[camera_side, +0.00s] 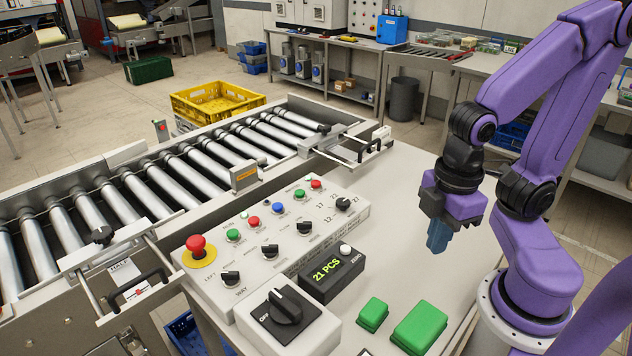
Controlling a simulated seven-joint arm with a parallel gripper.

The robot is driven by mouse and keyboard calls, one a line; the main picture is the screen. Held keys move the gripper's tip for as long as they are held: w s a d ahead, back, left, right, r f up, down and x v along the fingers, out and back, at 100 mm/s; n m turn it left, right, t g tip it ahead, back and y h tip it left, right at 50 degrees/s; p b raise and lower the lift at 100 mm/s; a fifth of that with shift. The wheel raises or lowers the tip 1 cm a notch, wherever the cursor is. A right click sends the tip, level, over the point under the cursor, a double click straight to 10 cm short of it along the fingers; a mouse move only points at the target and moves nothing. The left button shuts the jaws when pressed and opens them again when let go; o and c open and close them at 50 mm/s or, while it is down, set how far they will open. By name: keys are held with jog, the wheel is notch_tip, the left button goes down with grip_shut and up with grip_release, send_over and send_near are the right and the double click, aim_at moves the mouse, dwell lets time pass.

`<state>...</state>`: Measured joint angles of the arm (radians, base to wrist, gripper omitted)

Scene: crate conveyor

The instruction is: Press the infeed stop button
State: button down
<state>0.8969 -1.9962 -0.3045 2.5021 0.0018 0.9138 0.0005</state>
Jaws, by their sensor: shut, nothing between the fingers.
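A light grey control panel (283,263) stands on the table beside the roller conveyor. It carries a large red mushroom button on a yellow ring (197,250) at its left end, and a row of small buttons: green (233,235), red (253,222), blue (278,208), green and red (316,184) at the far end. Several black knobs sit in front of them. The labels are too small to read, so I cannot tell which button is the infeed stop. My gripper (437,246) points down, shut and empty, above the table to the right of the panel, apart from everything.
A counter reading 21 PCS (332,272), a box with a black rotary switch (286,307) and two green blocks (419,327) stand at the front. The roller conveyor (180,180) runs behind the panel; a yellow crate (216,103) lies beyond. The table's right part is clear.

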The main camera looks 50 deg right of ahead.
jog(key=shift+w+a, duration=0.1)
dwell(0.8)
jog(key=w+a+m+t+y, duration=0.1)
jog(key=w+a+m+y, duration=0.15)
jog(key=w+m, duration=0.45)
notch_tip(320, 180, up, 2)
jog(key=m+t+h, duration=0.2)
jog(key=m+t, duration=0.6)
jog(key=m, duration=0.5)
send_over(319, 183)
jog(key=shift+r, duration=0.1)
jog(key=shift+f, duration=4.4)
